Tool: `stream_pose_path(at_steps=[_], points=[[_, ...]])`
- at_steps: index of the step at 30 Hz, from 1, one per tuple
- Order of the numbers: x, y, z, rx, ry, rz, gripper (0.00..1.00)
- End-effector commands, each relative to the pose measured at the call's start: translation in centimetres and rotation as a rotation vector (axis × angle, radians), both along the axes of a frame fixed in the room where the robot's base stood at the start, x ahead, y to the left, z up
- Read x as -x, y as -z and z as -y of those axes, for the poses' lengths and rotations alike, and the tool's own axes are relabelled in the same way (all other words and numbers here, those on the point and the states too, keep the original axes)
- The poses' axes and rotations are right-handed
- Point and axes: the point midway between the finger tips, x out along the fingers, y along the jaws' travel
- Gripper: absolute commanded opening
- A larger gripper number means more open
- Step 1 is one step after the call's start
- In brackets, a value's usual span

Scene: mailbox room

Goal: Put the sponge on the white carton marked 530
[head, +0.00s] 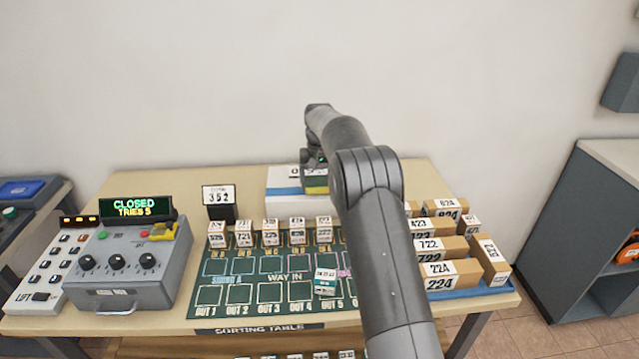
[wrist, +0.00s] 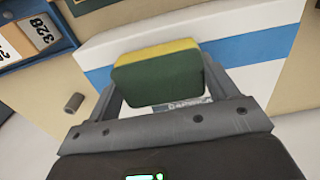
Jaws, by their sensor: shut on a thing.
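The green and yellow sponge (wrist: 155,78) is between the two fingers of my gripper (wrist: 160,88) in the wrist view, which is shut on it. In the head view a bit of the sponge (head: 317,189) shows beneath my gripper (head: 316,180). The white carton with a blue stripe (head: 283,204) stands at the back middle of the table, and it fills much of the wrist view (wrist: 255,22). The sponge is over or close against the carton; I cannot tell whether they touch. My arm hides the carton's right part, and its number cannot be read.
A card stand reading 352 (head: 220,198) is left of the carton. A sorting mat (head: 225,297) with several small numbered boxes lies in front. Several brown cartons (head: 452,268) sit on a blue tray (head: 495,298) at right. A control box (head: 130,262) is at left.

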Motion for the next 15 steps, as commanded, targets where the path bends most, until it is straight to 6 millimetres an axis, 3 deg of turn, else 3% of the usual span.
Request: stream_pose_path(at_steps=[12, 13, 15], points=[[0.01, 1.05, 0.04, 0.0, 0.0, 0.0, 0.58], [0.01, 1.03, 0.04, 0.0, 0.0, 0.001, 0.8], [0.0, 1.0, 0.04, 0.0, 0.0, 0.001, 0.86]])
